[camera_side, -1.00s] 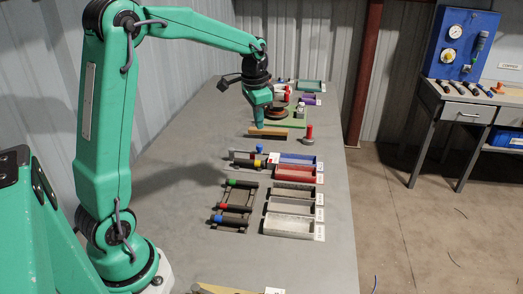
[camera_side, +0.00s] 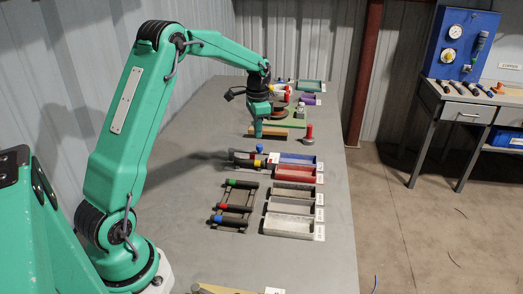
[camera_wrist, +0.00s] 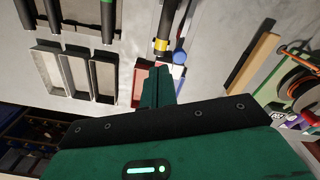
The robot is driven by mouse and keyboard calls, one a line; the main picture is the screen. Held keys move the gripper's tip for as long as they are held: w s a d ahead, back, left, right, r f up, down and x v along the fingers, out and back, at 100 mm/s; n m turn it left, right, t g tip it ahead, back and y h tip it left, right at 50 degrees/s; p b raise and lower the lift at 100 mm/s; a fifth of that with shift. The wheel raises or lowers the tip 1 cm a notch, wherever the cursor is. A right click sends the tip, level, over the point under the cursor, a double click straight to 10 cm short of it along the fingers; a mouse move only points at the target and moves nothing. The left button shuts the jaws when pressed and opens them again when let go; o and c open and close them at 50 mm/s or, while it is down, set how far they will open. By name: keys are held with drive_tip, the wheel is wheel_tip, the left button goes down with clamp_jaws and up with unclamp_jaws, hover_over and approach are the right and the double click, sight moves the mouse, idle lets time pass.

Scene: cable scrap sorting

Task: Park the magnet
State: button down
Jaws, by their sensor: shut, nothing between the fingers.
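A small upright red-handled piece on a grey round base (camera_side: 309,134), which looks like the magnet, stands on the table at the right end of the wooden bar (camera_side: 270,132). I cannot pick it out in the wrist view. My gripper (camera_side: 257,136) points down beside the near-left end of that bar, to the left of the red-handled piece and apart from it. In the wrist view my gripper's fingers (camera_wrist: 160,78) are together with nothing between them. They cover part of the red tray (camera_wrist: 142,72) there.
A green board (camera_side: 296,123) with a spool lies behind the bar. In front are a blue tray (camera_side: 300,157), a red tray (camera_side: 291,170), pale trays (camera_side: 289,226) and a dark rack (camera_side: 234,212) with coloured-ended cable pieces. The table's left side is clear.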

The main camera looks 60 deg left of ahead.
sight(258, 148)
drive_tip(key=shift+f, duration=3.6)
drive_tip(key=shift+w+a, duration=2.15)
drive_tip(key=shift+a, duration=0.25)
drive_tip(key=shift+w+a, duration=0.25)
drive_tip(key=shift+a, duration=0.3)
drive_tip(key=shift+w+a, duration=0.2)
drive_tip(key=shift+a, duration=0.3)
drive_tip(key=shift+w+a, duration=0.1)
drive_tip(key=shift+a, duration=1.05)
drive_tip(key=shift+d, duration=0.15)
drive_tip(key=shift+d, duration=0.35)
drive_tip(key=shift+d, duration=0.1)
